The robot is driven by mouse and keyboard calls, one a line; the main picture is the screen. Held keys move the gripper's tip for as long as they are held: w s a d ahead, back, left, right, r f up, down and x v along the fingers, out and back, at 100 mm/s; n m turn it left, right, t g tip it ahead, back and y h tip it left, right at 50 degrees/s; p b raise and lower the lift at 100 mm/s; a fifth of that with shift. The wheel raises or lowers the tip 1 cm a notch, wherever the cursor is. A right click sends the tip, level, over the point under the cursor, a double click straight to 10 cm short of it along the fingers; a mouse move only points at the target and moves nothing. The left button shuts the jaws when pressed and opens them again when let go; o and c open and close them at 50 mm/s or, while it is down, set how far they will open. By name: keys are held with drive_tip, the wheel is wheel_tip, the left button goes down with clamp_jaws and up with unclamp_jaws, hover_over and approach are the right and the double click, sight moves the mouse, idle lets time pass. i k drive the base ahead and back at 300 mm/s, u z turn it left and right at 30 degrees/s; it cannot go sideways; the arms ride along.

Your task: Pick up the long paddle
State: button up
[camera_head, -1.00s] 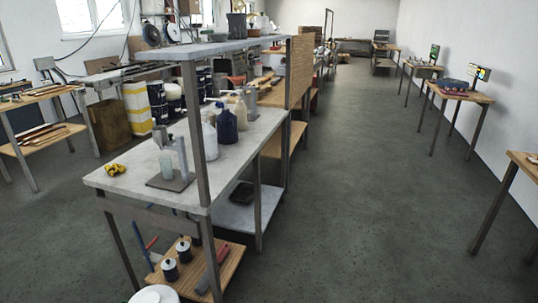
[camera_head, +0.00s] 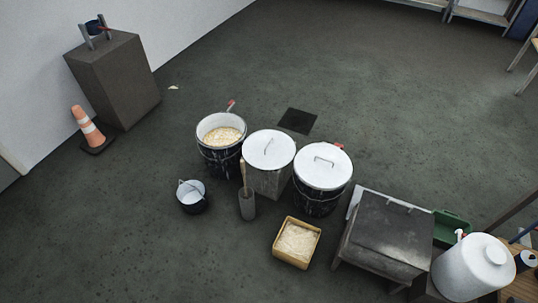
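No part of my gripper shows in the head view. A thin, light wooden handle (camera_head: 243,173) stands nearly upright in a narrow grey cylinder (camera_head: 248,207) on the floor near the middle. Its lower end is hidden inside the cylinder, so I cannot tell whether it is the long paddle. A short red-tipped piece (camera_head: 231,104) shows at the far rim of an open dark drum (camera_head: 221,160) holding pale, lumpy material. I cannot tell what it belongs to.
Two white-lidded containers (camera_head: 269,148) (camera_head: 323,165) stand beside the drum. A small bucket (camera_head: 192,196), a yellow box (camera_head: 297,243) and a grey chest (camera_head: 388,238) stand nearer. An orange cone (camera_head: 88,128) and a pedestal (camera_head: 115,83) are at left.

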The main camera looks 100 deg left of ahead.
sight(243, 170)
drive_tip(key=u, duration=4.15)
drive_tip(key=i, duration=1.65)
